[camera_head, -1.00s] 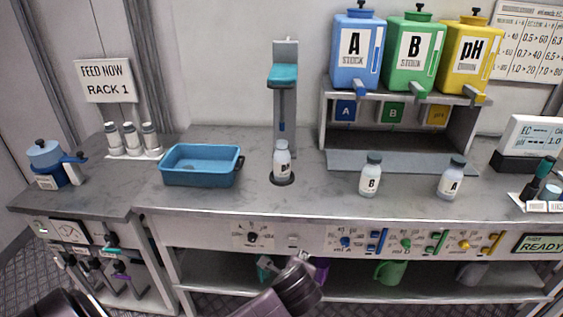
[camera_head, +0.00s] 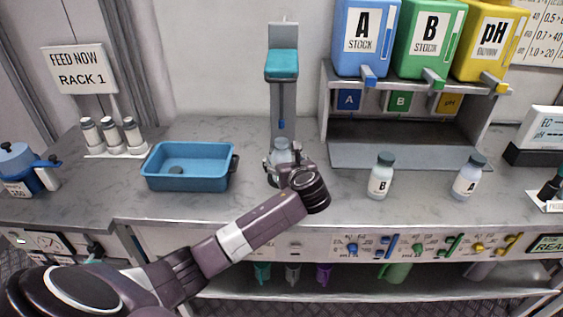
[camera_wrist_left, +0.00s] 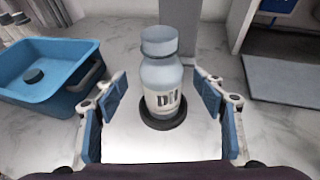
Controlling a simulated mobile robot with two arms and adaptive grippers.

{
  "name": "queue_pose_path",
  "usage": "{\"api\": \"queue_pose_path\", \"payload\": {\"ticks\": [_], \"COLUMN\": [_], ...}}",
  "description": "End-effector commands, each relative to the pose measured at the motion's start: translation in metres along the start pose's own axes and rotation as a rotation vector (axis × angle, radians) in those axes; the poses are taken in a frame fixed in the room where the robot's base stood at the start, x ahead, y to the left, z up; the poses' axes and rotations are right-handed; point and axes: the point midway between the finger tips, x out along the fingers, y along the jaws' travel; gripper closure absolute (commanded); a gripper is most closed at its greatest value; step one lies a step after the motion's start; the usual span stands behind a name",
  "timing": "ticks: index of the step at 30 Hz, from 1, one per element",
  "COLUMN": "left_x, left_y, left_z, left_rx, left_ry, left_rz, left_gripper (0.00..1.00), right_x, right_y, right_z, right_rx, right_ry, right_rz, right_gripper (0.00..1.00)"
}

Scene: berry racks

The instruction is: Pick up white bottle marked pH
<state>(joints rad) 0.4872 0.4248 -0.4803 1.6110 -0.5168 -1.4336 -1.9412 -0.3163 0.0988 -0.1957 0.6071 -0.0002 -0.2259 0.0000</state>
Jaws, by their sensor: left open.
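The white bottle marked pH (camera_wrist_left: 162,78) stands upright on a dark round pad (camera_wrist_left: 163,118) under the teal-topped stand. Its cap is greyish. In the head view the bottle (camera_head: 282,152) is partly hidden behind my left gripper (camera_head: 283,170). In the left wrist view my left gripper (camera_wrist_left: 160,112) is open, with its blue-padded fingers apart on either side of the bottle's lower part. The bottle appears just beyond the fingertips; I see no contact. My right gripper is not in view.
A blue tray (camera_head: 150,180) with a dark cap-like object inside stands left of the bottle. Bottles B (camera_head: 380,178) and A (camera_head: 468,180) stand to the right. The teal-topped stand (camera_head: 282,66) rises behind the bottle. Counter between tray and bottle is clear.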

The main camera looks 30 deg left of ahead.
Motion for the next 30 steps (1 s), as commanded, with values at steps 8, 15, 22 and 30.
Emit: {"api": "queue_pose_path", "payload": {"ticks": [8,15,22,30], "left_x": [0.034,0.037,0.037,0.036], "left_y": [-0.003,-0.003,-0.003,-0.003], "left_z": [0.0,0.0,0.0,0.0], "left_rx": [0.0,-0.001,-0.001,-0.001], "left_ry": [0.001,0.001,0.001,0.0], "left_rz": [0.001,-0.001,0.0,-0.001], "left_gripper": [0.36,0.36,0.56,0.82], "right_x": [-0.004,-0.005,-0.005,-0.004], "right_y": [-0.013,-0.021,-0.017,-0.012], "right_z": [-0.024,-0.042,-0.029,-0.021], "right_rx": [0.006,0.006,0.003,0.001], "right_ry": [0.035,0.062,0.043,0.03], "right_rz": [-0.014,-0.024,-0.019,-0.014], "right_gripper": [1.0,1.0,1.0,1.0]}}
